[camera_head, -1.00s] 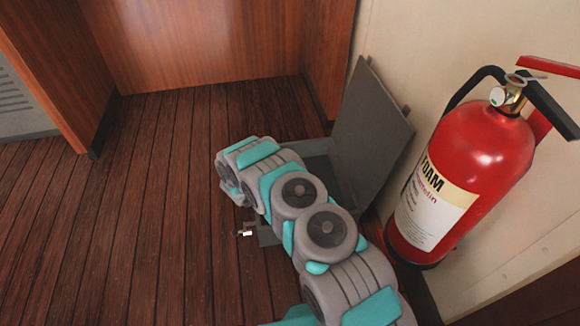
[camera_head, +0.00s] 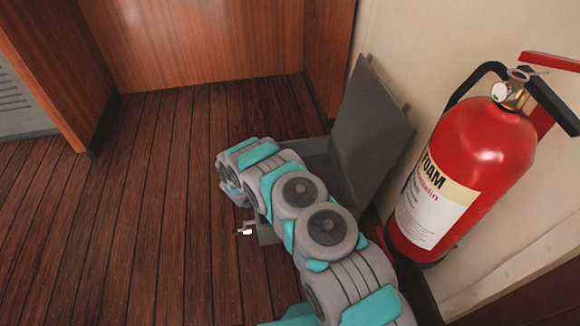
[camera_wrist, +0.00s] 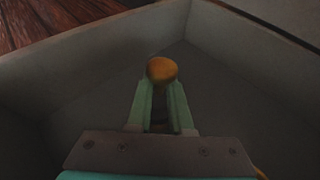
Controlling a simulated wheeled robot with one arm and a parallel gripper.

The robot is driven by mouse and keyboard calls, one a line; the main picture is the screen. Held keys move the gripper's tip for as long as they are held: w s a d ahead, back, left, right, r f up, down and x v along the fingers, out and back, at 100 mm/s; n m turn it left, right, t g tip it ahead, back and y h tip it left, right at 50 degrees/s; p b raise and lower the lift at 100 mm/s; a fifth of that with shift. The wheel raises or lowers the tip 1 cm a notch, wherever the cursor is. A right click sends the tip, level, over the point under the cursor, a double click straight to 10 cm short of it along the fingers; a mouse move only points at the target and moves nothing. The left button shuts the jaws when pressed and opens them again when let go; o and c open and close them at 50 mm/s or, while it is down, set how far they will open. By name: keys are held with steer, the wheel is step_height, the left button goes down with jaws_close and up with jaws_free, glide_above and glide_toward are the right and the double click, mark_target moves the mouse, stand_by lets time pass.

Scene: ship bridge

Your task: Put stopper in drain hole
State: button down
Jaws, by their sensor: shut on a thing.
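The stopper (camera_wrist: 162,70) is a small orange-brown rounded piece held at the tips of my gripper (camera_wrist: 161,85) in the wrist view. My gripper is shut on it, inside the grey open box. The grey box (camera_head: 268,232) stands on the floor with its lid (camera_head: 370,130) raised against the wall side. Its inner walls also show in the wrist view (camera_wrist: 90,75). In the head view my arm covers the gripper, the stopper and much of the box. No drain hole can be made out in either view.
A red fire extinguisher (camera_head: 465,165) stands right of the box, close to my arm. Wooden panels (camera_head: 205,45) rise behind. The wooden plank floor (camera_head: 120,220) on the left is clear. A small metal latch (camera_head: 245,229) sticks out at the box's front.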

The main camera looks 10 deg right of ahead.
steer(key=shift+f, duration=0.3)
steer(key=c, duration=1.1)
jaws_free()
steer(key=shift+p+v, duration=0.7)
steer(key=shift+v, duration=5)
steer(key=shift+a+f, duration=0.1)
steer(key=shift+f, duration=0.15)
